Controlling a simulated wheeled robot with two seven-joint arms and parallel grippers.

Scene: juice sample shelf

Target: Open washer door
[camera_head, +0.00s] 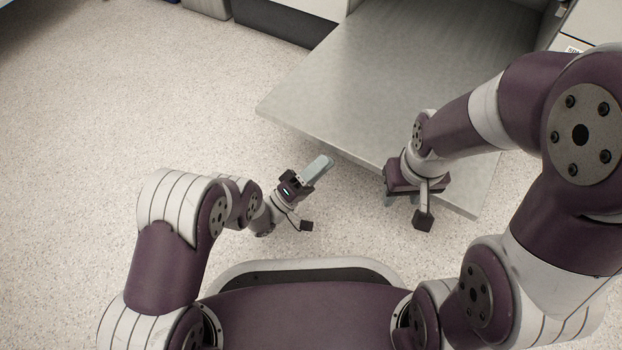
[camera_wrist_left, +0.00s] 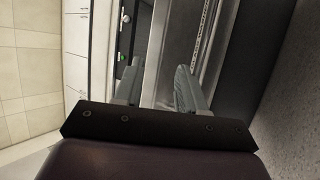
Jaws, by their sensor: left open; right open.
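The washer door (camera_head: 360,95) is a wide grey metal panel. It is folded down and sticks out flat from the washer, above the speckled floor. My left gripper (camera_head: 320,164) is just off the door's front edge, left of its middle, with nothing seen in it. In the left wrist view its two fingers (camera_wrist_left: 158,88) stand apart. My right gripper (camera_head: 402,200) is at the door's front edge, right of the left gripper, with its fingers pointing down. Its wrist partly hides the fingers and the edge, so I cannot tell whether they touch the door.
White cabinets with a dark base (camera_head: 285,25) stand behind the door at the left. A white unit (camera_head: 596,62) with a label is at the right. The floor (camera_head: 120,110) is clear to the left of the door.

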